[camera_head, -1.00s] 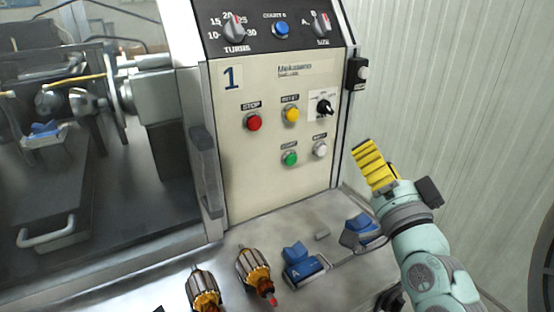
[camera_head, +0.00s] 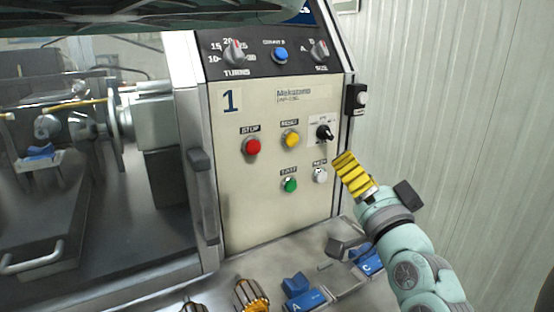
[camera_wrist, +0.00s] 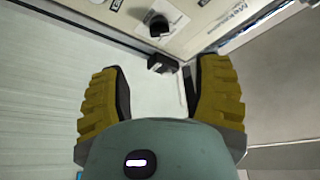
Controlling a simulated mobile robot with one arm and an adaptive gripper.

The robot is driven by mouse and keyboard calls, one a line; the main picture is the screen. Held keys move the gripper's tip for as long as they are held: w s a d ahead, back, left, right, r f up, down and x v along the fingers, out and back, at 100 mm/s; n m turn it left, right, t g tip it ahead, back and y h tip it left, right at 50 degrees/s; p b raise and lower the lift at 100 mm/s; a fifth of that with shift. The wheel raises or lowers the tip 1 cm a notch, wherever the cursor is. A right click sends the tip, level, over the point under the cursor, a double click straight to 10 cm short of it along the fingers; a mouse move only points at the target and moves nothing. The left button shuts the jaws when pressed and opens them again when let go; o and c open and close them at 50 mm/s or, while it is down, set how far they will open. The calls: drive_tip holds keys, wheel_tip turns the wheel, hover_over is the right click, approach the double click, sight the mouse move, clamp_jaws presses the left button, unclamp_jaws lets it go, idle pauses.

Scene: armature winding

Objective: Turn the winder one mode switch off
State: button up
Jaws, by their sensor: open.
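The winder one panel (camera_head: 265,208), marked with a large 1, stands in the middle of the head view. Its mode switch (camera_head: 324,132) is a black rotary knob on a white plate, right of the yellow button. The knob also shows at the top of the wrist view (camera_wrist: 159,25), ahead of the fingers. Its exact setting is too small to read. My gripper (camera_head: 345,160), with yellow ribbed fingers, is just below and right of the knob, apart from it. In the wrist view my gripper (camera_wrist: 160,85) is open with nothing between its fingers.
Red stop (camera_head: 252,147), yellow (camera_head: 290,139), green (camera_head: 289,185) and white (camera_head: 320,175) buttons sit close to the knob. A black box (camera_head: 356,98) juts from the panel's right edge. Armatures (camera_head: 250,295) and blue holders (camera_head: 303,295) stand on the bench below. A plain wall is at right.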

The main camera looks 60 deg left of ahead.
sight(330, 135)
drive_tip(key=p+x, duration=0.3)
drive_tip(key=x, duration=0.8)
drive_tip(key=shift+s+r, duration=0.1)
drive_tip(key=shift+s, duration=0.05)
drive_tip(key=shift+w+a, duration=0.2)
drive_tip(key=shift+a, duration=0.15)
drive_tip(key=shift+c, duration=0.3)
drive_tip(key=shift+d, duration=0.1)
clamp_jaws()
